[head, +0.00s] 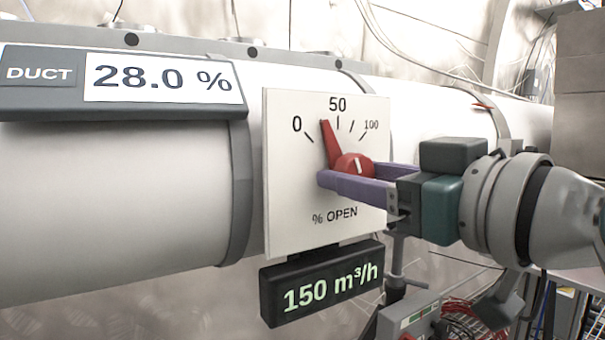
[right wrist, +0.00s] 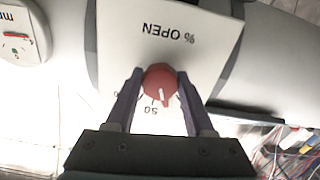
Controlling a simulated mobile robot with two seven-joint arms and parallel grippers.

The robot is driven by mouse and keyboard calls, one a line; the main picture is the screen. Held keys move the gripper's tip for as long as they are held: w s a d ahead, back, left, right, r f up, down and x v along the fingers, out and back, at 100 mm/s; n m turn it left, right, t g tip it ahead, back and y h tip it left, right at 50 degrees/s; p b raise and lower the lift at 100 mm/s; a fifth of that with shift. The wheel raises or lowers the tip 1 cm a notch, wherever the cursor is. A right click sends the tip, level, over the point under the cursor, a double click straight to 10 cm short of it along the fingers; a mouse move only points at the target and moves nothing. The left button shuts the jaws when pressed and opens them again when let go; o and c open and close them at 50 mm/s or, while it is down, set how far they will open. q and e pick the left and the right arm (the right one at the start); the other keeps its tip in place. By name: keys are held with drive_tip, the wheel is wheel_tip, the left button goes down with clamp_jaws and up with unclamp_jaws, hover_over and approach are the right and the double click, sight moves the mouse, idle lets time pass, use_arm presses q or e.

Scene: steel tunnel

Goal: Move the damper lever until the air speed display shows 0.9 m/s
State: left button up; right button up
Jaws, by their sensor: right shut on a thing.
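The red damper lever (head: 330,144) is on a white dial plate (head: 290,220) marked 0, 50, 100 and "% OPEN". Its pointer stands between 0 and 50, nearer 50. My right gripper (head: 335,176) has its purple fingers around the round red hub and is shut on it; the hub (right wrist: 160,80) sits between the fingers in the right wrist view. The display below the dial (head: 320,284) reads 150 m³/h. The DUCT display (head: 160,80) at upper left reads 28.0 %. No display in m/s shows. My left gripper is not in view.
A large white duct (head: 110,210) with grey bands runs behind the dial. A round gauge (right wrist: 18,35) shows at the left of the right wrist view. A grey box (head: 410,318) and red cables (head: 460,312) lie below my right arm.

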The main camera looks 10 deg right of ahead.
clamp_jaws()
drive_tip(key=shift+r+m+p, duration=0.25)
drive_tip(key=shift+m+p, duration=0.05)
drive_tip(key=shift+p, duration=0.55)
drive_tip(key=shift+f+m+p, duration=0.15)
drive_tip(key=shift+m+p, duration=0.25)
drive_tip(key=shift+m, duration=0.1)
drive_tip(key=shift+f, duration=0.1)
drive_tip(key=o, duration=0.7)
unclamp_jaws()
drive_tip(key=shift+c, duration=0.2)
